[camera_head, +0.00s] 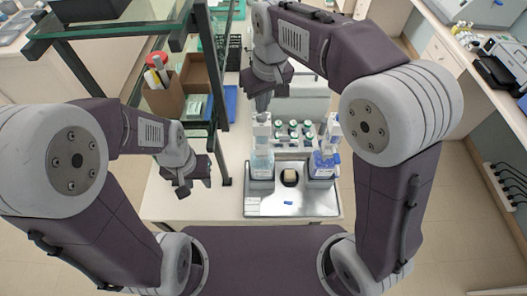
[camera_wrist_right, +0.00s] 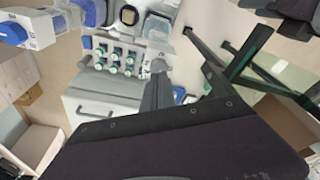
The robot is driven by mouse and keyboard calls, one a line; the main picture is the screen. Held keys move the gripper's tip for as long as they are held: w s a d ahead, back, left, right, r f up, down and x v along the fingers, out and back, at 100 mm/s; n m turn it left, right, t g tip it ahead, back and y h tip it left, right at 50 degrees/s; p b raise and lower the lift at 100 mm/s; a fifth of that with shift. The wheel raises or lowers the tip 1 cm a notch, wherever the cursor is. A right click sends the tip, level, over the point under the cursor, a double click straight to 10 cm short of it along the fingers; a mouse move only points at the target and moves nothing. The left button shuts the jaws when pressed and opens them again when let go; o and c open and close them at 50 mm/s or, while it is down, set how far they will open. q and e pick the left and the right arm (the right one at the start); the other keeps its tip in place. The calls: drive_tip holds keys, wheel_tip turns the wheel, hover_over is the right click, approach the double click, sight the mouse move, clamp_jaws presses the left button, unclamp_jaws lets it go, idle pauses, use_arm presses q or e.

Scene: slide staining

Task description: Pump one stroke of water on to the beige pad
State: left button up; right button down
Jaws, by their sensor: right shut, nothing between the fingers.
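The beige pad (camera_head: 290,175) sits in a dark round holder on a metal tray (camera_head: 290,208). A clear pump bottle (camera_head: 261,160) with a white head stands left of the pad. A pump bottle with blue contents (camera_head: 325,163) stands right of it and shows at the upper left of the right wrist view (camera_wrist_right: 18,32). I cannot read which holds water. My right gripper (camera_head: 263,106) is shut and empty, pointing down directly above the left bottle's head. In its wrist view the fingertips (camera_wrist_right: 158,78) reach that white head; contact is unclear. My left gripper (camera_head: 196,190) looks open and empty, left of the tray.
A rack of several green-capped bottles (camera_head: 293,132) stands behind the pad. A glass-shelved frame (camera_head: 216,100) rises left of the tray, with a cardboard box (camera_head: 165,98) and a blue tray (camera_head: 231,103) near it. The white table is clear in front of my left gripper.

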drive_tip(key=shift+f, duration=0.15)
idle(0.4)
drive_tip(key=shift+f+b, duration=0.9)
drive_tip(key=shift+f, duration=0.35)
drive_tip(key=shift+s, duration=0.1)
wheel_tip(320, 180, up, 3)
drive_tip(key=p, duration=0.2)
drive_tip(key=shift+f+p, duration=0.15)
drive_tip(key=shift+p, duration=0.25)
idle(0.3)
